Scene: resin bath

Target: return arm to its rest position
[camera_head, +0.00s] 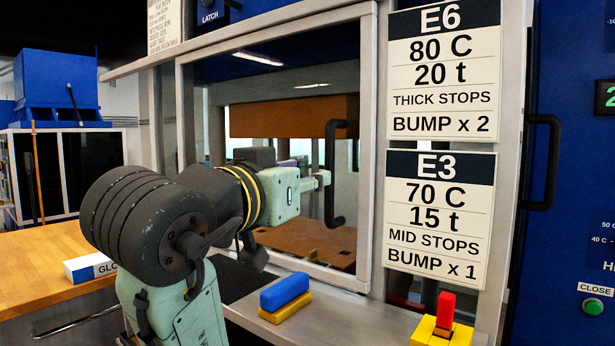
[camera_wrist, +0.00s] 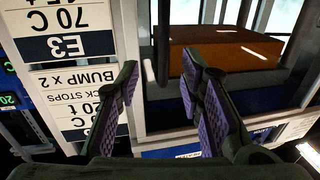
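My arm reaches from the lower left toward the framed glass door (camera_head: 372,60) in the head view. My gripper (camera_head: 318,180) is at the arm's end, close to the dark door handle (camera_head: 337,205). Much of it is hidden behind my wrist there. In the wrist view my gripper (camera_wrist: 160,85) has its two purple-padded fingers spread apart, with nothing held between them. The dark handle (camera_wrist: 163,45) shows in the gap, beyond or near the fingertips. I cannot tell whether they touch.
A blue block (camera_head: 285,290) lies on a yellow one on the ledge. A red and yellow piece (camera_head: 445,310) is at right. A labelled box (camera_head: 88,268) sits on the wooden counter (camera_head: 40,255).

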